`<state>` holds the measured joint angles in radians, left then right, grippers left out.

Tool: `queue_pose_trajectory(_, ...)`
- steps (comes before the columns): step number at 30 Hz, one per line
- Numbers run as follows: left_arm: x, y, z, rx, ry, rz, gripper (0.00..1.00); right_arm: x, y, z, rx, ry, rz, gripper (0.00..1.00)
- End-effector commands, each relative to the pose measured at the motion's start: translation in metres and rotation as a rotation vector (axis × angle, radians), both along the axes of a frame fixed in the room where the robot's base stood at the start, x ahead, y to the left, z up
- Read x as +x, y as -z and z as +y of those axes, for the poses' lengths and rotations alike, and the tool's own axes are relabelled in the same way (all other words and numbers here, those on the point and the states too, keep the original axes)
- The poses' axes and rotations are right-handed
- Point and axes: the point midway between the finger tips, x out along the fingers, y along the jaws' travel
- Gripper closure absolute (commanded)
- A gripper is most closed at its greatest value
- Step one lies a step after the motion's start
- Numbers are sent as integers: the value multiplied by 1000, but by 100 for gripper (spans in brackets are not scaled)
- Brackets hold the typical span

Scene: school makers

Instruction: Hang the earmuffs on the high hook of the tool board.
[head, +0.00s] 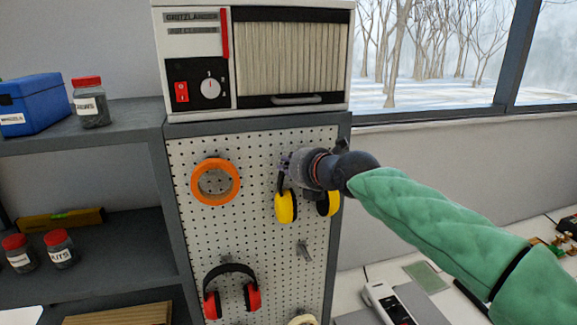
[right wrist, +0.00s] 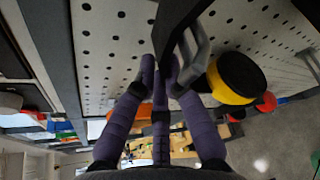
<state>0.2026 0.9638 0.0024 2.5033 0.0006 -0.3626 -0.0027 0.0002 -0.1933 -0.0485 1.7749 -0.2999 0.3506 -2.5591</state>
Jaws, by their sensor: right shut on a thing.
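The yellow-and-black earmuffs (head: 286,207) hang cups down from my right gripper (head: 287,164), close in front of the upper right of the white tool board (head: 255,225). My right gripper is shut on their black headband. In the right wrist view, its purple fingers (right wrist: 163,75) meet at the black band (right wrist: 178,22), with a yellow cup (right wrist: 236,78) to the right. A grey metal piece (right wrist: 194,50), seemingly the high hook, is close beside the band. I cannot tell whether the band rests on it. In the head view the gripper hides this spot. My left gripper is out of view.
An orange ring (head: 215,182) hangs at the board's upper left. Red earmuffs (head: 232,292) hang below it. A bare hook (head: 304,250) is lower right. A white air cleaner (head: 250,57) sits above the board. Shelves with jars (head: 90,102) are at the left.

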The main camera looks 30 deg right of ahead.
Motion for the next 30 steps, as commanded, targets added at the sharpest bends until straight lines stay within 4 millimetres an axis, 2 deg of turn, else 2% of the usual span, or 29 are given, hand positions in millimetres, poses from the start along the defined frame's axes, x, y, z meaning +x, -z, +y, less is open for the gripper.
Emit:
queue_pose_trajectory(10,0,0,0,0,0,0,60,0,-1,0,0,1,-3,100)
queue_pose_trajectory(11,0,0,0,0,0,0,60,0,-1,0,0,1,-3,83)
queue_pose_trajectory(12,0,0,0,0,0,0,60,0,-1,0,0,1,-3,72)
queue_pose_trajectory(13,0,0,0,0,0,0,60,0,-1,0,0,1,-3,64)
queue_pose_trajectory(14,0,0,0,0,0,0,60,0,-1,0,0,1,-3,61)
queue_pose_trajectory(24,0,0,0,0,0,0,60,-2,0,0,0,0,0,61)
queue_pose_trajectory(30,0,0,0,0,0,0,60,-21,-9,0,0,1,-6,61)
